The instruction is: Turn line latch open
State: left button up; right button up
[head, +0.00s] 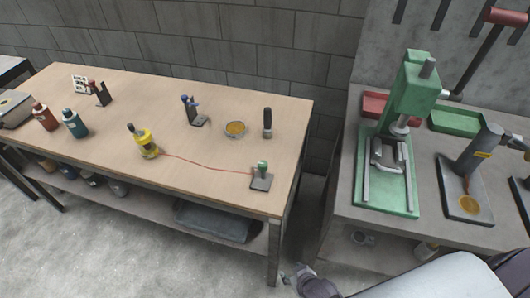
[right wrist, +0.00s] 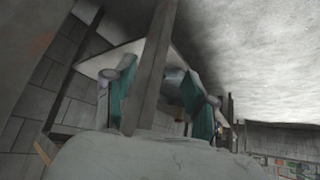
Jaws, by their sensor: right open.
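A thin red line (head: 210,164) runs across the wooden bench top (head: 235,92). It goes from a yellow device with a dark top (head: 145,141) to a small green-topped fitting on a dark base plate (head: 261,183) near the bench's front right corner. I cannot tell for sure which of these carries the line latch, nor its position. My right gripper (head: 298,279) is low at the bottom of the head view, below and in front of the bench, apart from both. My left gripper is not in view.
A blue clamp-like tool (head: 193,112), a round tin (head: 235,129) and a dark-handled tool (head: 267,123) stand on the bench. Red (head: 44,117) and teal (head: 75,123) bottles are at left. A green press (head: 394,150) stands on a grey bench at right; a floor gap separates the benches.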

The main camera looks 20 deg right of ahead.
jog(key=w+r+t+p, duration=0.1)
jog(key=w+r, duration=0.1)
jog(key=r, duration=0.4)
jog(key=w+r+t, duration=0.1)
jog(key=w+r, duration=0.2)
jog(key=r, duration=0.3)
jog(key=w+a+r+t+p, duration=0.1)
jog(key=w+r, duration=0.2)
jog(key=r, duration=0.3)
jog(key=shift+w+r+p, duration=0.25)
jog(key=shift+r+p, duration=0.05)
jog(key=shift+r, duration=0.05)
jog(key=m+t+p, duration=0.1)
jog(key=t+p, duration=0.1)
jog(key=t, duration=0.1)
send_near(264, 166)
jog(key=s, duration=0.3)
jog(key=x, duration=0.8)
jog(key=r+p+x, duration=0.1)
jog(key=x, duration=0.3)
jog(key=shift+w+d, duration=0.1)
jog(key=shift+w, duration=0.5)
jog(key=shift+w+f, duration=0.3)
jog(key=shift+w, duration=0.15)
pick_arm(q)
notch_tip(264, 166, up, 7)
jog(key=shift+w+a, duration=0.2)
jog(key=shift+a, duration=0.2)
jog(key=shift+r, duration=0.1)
